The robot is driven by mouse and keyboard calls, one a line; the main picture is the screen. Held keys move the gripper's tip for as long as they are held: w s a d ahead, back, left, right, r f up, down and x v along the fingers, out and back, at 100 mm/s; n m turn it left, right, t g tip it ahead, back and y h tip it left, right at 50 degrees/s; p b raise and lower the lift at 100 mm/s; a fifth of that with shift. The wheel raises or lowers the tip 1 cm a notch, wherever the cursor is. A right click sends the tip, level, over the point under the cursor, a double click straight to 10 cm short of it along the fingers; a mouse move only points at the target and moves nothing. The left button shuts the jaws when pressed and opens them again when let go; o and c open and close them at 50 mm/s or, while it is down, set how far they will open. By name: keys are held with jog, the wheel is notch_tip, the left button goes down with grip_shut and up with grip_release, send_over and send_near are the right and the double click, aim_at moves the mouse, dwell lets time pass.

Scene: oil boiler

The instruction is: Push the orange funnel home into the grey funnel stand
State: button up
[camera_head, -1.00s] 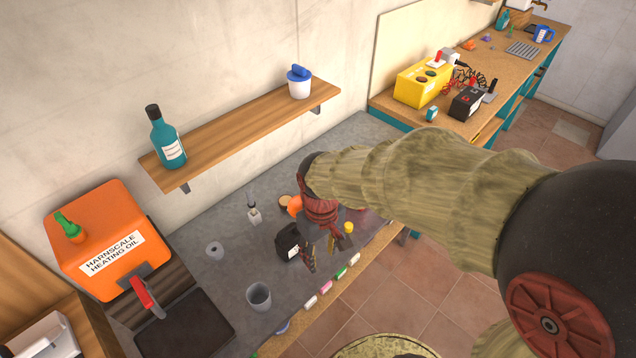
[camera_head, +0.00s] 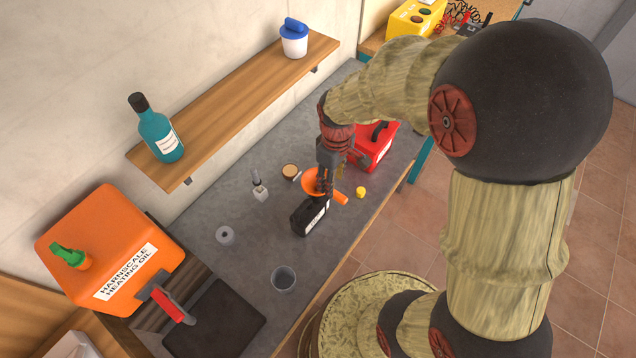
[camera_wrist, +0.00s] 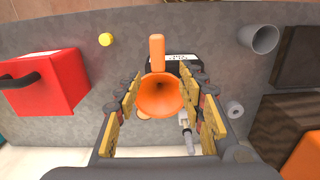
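The orange funnel (camera_head: 311,181) is on the grey bench behind the black jug, its handle (camera_head: 341,197) pointing right. In the wrist view the funnel (camera_wrist: 162,97) shows its wide mouth to the camera; its spout and what is under it are hidden. My gripper (camera_head: 325,180) is over the funnel. In the wrist view my gripper (camera_wrist: 170,108) is open, with yellow-padded fingers on both sides of the funnel and a gap visible at the right. A short grey holed cylinder (camera_head: 225,235) stands to the left; I cannot tell whether it is the funnel stand.
The black jug (camera_head: 310,215) stands close in front of the funnel. A red box (camera_head: 372,148) and yellow knob (camera_head: 361,192) are to the right. A grey cup (camera_head: 284,278) stands nearer the front.

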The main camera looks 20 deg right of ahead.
aim_at(335, 192)
jog(key=f, duration=0.6)
jog(key=shift+s+d+f+b, duration=0.25)
jog(key=shift+d+f+b, duration=0.1)
jog(key=shift+f, duration=0.05)
jog(key=shift+c, duration=0.6)
grip_shut()
